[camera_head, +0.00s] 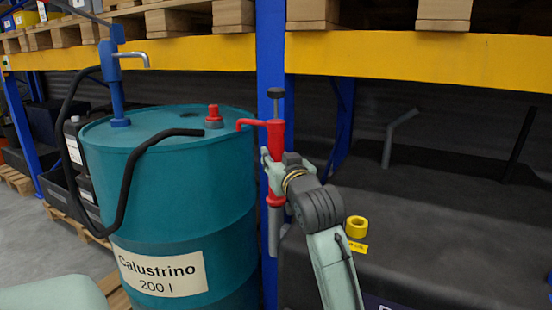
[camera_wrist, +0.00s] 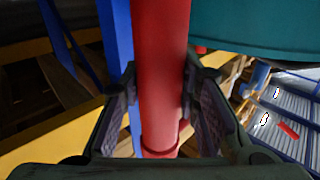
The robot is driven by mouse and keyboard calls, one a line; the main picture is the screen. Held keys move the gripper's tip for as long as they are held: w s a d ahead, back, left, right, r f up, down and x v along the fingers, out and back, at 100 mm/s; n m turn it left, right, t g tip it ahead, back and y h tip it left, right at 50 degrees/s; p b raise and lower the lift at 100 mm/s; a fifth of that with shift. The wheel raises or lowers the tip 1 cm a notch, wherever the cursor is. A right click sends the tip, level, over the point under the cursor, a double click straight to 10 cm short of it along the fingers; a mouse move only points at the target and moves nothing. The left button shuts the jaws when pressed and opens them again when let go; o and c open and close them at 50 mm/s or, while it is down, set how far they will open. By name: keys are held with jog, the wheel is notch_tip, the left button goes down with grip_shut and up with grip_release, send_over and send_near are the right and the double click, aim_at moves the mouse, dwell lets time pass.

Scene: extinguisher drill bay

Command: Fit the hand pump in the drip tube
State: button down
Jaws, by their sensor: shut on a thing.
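The hand pump (camera_head: 276,150) is red, with a black T-handle on top, a red spout pointing left and a grey pipe below. It hangs about upright beside the drum's right side. My gripper (camera_head: 272,172) is shut around its red body. In the wrist view the red body (camera_wrist: 161,70) runs between both fingers of my gripper (camera_wrist: 160,110). A short yellow open-topped ring (camera_head: 356,227), apparently the mouth of the drip tube, stands on the dark bench to the right, with a yellow label before it. The pump is apart from it. Its depth is hidden.
A teal drum (camera_head: 180,200) labelled Calustrino 200 l carries a blue pump (camera_head: 115,85), a red cap (camera_head: 213,114) and a black hose (camera_head: 125,180). A blue rack post (camera_head: 270,50) stands behind my gripper. The dark bench (camera_head: 450,220) is mostly clear, with a grey bent pipe (camera_head: 388,148) behind.

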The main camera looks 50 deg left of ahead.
jog(key=shift+f, duration=0.5)
dwell(0.3)
jog(key=c, duration=1.1)
grip_release()
jog(key=shift+f, duration=0.1)
jog(key=shift+v, duration=4.55)
